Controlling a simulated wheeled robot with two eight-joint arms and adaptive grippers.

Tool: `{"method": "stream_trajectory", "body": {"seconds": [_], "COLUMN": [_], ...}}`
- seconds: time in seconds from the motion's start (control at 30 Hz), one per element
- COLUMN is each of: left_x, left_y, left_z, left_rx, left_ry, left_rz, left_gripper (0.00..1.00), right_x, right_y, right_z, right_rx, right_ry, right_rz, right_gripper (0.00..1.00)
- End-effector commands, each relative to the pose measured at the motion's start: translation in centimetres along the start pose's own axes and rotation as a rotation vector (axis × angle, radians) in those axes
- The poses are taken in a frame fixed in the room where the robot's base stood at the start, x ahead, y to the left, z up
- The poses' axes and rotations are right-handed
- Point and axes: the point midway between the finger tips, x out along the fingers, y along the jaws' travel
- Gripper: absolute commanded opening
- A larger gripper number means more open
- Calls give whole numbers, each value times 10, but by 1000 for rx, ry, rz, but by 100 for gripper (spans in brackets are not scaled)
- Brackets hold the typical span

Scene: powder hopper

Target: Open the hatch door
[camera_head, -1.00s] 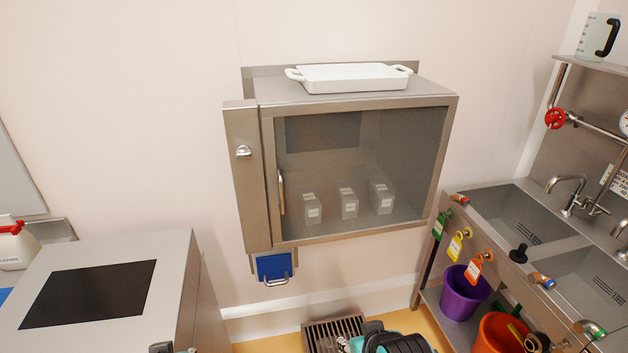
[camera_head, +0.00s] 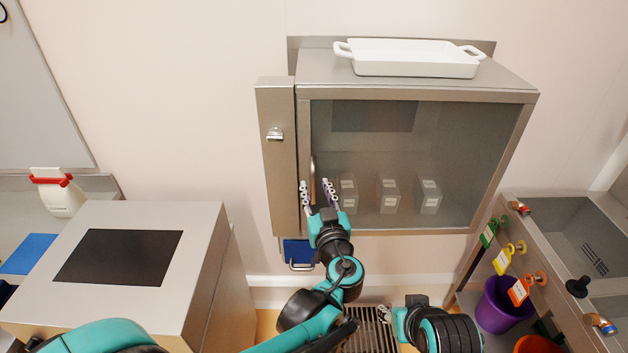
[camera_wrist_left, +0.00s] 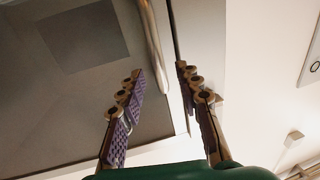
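The hatch is a steel wall cabinet with a clear glass door (camera_head: 395,125) in a metal frame, and the door is shut. Its upright bar handle (camera_head: 312,168) is near the door's left edge and also shows in the left wrist view (camera_wrist_left: 152,40). My left gripper (camera_head: 318,187) is open in front of the handle's lower part. In the wrist view its two fingers stand apart, with the handle ahead of the gap between them and nothing gripped. My right gripper (camera_head: 386,314) shows only in small part at the bottom, its fingers unclear.
Several small clear containers stand inside the cabinet. A white dish (camera_head: 415,58) sits on top. A latch knob (camera_head: 274,134) is on the left side panel. A steel box (camera_head: 200,265) stands lower left. A sink with a purple bucket (camera_head: 503,305) is at right.

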Motion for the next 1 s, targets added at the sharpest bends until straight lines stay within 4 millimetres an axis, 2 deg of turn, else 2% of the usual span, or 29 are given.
{"method": "stream_trajectory", "body": {"seconds": [0.1,0.23,0.57,0.6,0.7,0.73,1.0], "left_x": [20,34,40,40,40,40,40], "left_y": [-1,-1,-1,-1,-1,-1,-1], "left_z": [1,1,0,0,0,0,0], "left_rx": [0,1,1,1,1,1,1], "left_ry": [-1,-1,-1,-1,-1,-1,-2], "left_rz": [-3,-2,0,0,0,-1,-1], "left_gripper": [34,34,34,32,5,0,0], "right_x": [4,5,6,6,6,6,6], "right_y": [0,0,0,0,0,0,0], "right_z": [2,4,4,4,4,4,4], "right_rx": [0,0,0,0,0,0,0], "right_ry": [0,0,0,0,0,0,0], "right_rz": [0,0,0,0,0,0,0], "right_gripper": [40,40,40,40,40,40,40]}}
